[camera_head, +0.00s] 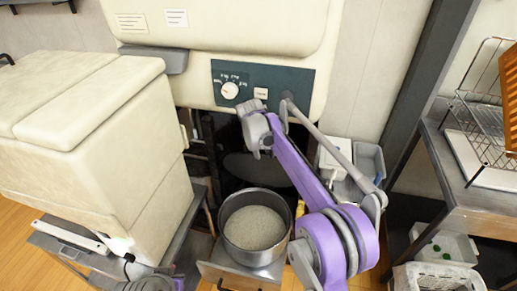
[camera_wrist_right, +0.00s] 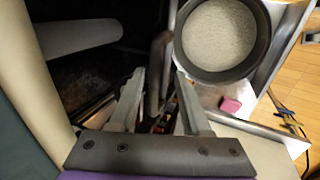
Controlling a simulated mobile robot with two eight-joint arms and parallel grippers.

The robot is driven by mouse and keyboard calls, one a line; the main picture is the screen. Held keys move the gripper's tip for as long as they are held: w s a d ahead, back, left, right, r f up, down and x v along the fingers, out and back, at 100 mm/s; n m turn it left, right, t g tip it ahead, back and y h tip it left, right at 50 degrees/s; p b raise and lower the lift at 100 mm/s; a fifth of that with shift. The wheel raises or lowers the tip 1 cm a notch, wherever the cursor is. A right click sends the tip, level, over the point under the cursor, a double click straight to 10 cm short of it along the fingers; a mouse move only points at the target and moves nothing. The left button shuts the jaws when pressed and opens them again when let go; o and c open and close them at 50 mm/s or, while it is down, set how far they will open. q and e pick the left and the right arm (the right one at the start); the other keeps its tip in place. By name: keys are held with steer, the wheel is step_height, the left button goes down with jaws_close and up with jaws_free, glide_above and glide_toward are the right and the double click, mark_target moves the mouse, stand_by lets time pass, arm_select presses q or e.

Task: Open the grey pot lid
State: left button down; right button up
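A grey metal pot (camera_head: 284,203) with pale, rice-like grains stands uncovered on a pulled-out shelf; it also shows in the right wrist view (camera_wrist_right: 260,58). A dark grey round disc (camera_head: 247,168) lies behind the pot, in the opening under the machine; I cannot tell if it is the lid. My right gripper (camera_head: 262,128) is below the machine's panel, above and behind the pot. In the right wrist view its fingers (camera_wrist_right: 159,72) are apart, with a dark post (camera_wrist_right: 158,60) showing between them; contact is unclear. A purple part of my left arm shows at the bottom left, its gripper not visible.
The beige machine with a knob panel (camera_head: 290,83) overhangs the opening. A beige chest (camera_head: 120,150) stands close on the left. A wire rack (camera_head: 480,115) on a counter and a grey bin (camera_head: 369,160) are on the right.

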stand_by(0.3)
steer(key=v, duration=1)
steer(key=shift+r, duration=0.35)
